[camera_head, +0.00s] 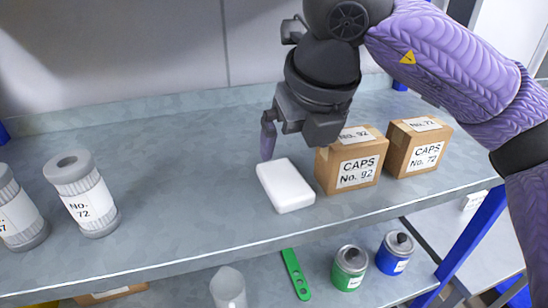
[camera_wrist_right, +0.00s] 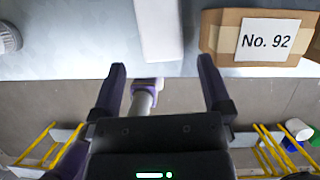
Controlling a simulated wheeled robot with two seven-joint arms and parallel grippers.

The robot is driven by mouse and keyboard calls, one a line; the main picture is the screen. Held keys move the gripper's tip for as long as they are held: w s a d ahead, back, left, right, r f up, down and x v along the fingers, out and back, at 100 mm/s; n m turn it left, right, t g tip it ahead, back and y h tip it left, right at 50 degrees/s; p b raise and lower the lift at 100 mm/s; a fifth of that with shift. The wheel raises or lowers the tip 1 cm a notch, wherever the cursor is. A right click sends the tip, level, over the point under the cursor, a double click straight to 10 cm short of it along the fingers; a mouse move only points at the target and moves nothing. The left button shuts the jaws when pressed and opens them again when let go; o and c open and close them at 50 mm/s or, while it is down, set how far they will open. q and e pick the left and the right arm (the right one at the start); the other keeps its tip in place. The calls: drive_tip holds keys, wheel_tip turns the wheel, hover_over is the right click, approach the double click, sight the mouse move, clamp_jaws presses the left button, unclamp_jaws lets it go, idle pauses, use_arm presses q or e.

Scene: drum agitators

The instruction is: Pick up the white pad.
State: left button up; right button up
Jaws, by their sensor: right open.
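The white pad (camera_head: 286,186) lies flat on the grey upper shelf, left of the CAPS No. 92 box. In the right wrist view the pad (camera_wrist_right: 158,28) shows at the top, cut off by the frame edge, ahead of the gap between the fingers. My right gripper (camera_head: 269,139) is just above and behind the pad in the head view, with one purple finger showing and the other not clearly seen. In the right wrist view the right gripper (camera_wrist_right: 163,72) has its fingers wide apart with nothing held between them. My left gripper is not in view.
The CAPS No. 92 box (camera_head: 352,166) stands close right of the pad, with the CAPS No. 72 box (camera_head: 418,147) beyond. Grey-white canisters, one labelled No. 72 (camera_head: 85,200), stand at left. Green (camera_head: 349,267) and blue (camera_head: 394,253) cans stand on the lower shelf. Shelf left of the pad is clear.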

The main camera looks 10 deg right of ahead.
sight(285, 179)
wheel_tip(285, 179, down, 4)
drive_tip(key=shift+a+r+p, duration=0.15)
drive_tip(key=shift+r+p, duration=0.1)
drive_tip(key=shift+p, duration=0.35)
drive_tip(key=w+f+p, duration=0.1)
drive_tip(key=f, duration=0.1)
drive_tip(key=w+f+p, duration=0.1)
drive_tip(key=w+f, duration=0.1)
drive_tip(key=shift+w+a+f, duration=0.1)
drive_tip(key=shift+f, duration=0.25)
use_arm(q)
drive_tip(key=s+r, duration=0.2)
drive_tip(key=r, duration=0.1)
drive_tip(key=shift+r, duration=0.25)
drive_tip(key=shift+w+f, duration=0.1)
use_arm(e)
drive_tip(key=shift+f, duration=0.1)
use_arm(q)
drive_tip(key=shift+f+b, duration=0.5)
drive_tip(key=shift+b, duration=0.05)
use_arm(e)
drive_tip(key=shift+f, duration=0.2)
